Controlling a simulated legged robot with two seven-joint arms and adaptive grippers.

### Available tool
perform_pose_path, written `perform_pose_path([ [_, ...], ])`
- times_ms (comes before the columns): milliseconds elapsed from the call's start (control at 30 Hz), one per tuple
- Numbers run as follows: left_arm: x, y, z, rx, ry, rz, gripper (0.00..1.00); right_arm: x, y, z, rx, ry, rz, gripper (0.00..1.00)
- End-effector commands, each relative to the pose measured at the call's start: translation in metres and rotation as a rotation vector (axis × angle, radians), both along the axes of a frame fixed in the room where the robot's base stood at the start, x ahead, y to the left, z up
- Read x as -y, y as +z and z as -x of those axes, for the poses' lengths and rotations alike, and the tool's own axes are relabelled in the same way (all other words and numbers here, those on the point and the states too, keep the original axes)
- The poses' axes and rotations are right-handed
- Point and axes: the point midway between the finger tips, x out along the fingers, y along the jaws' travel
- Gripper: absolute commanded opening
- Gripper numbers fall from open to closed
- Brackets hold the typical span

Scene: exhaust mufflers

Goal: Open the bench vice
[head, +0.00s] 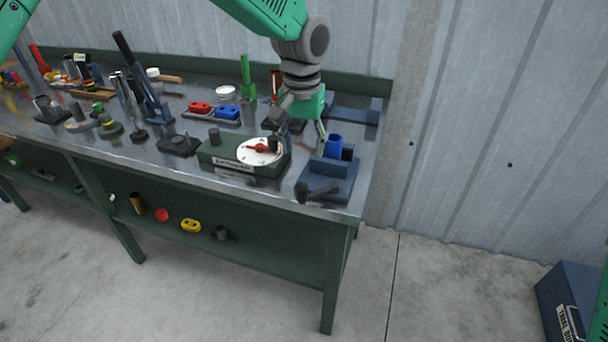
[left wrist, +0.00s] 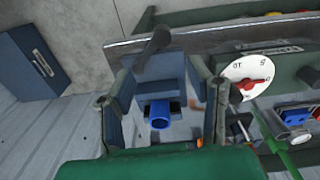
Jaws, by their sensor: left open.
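The blue bench vice (head: 333,177) stands at the right front corner of the workbench. A bright blue hollow cylinder (head: 333,146) stands upright at its jaws; I cannot tell whether it is clamped. The dark handle (head: 314,192) is on the vice's front side. My left gripper (head: 299,137) is open above and behind the vice, pointing down. In the left wrist view the vice (left wrist: 160,68), its handle (left wrist: 152,47) and the cylinder (left wrist: 160,114) show between the spread fingers, with nothing held. My right gripper is out of view.
A green device with a white dial (head: 258,151) stands just left of the vice. A tray with red and blue parts (head: 213,113) and several tools crowd the bench (head: 250,183) further left. A blue toolbox (head: 572,300) is on the floor at right. Corrugated wall stands behind.

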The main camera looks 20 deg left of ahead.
Motion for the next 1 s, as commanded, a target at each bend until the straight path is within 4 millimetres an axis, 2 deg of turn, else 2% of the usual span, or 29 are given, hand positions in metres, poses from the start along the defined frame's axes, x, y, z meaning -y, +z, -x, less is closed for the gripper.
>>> perform_pose_path([
  [67,0.000,0.011,-0.003,-0.003,0.004,-0.007,0.46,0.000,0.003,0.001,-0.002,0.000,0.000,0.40],
  [167,-0.001,0.004,-0.004,-0.007,0.005,-0.010,0.46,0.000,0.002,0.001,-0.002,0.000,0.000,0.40],
  [700,0.000,-0.102,-0.002,-0.009,0.004,-0.009,0.46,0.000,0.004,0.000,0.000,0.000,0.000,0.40],
  [800,0.000,-0.114,-0.003,-0.008,0.004,-0.009,0.46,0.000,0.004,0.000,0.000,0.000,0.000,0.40],
  [1000,0.000,-0.124,-0.003,-0.006,0.005,-0.009,0.46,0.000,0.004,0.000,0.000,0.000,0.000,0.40],
])
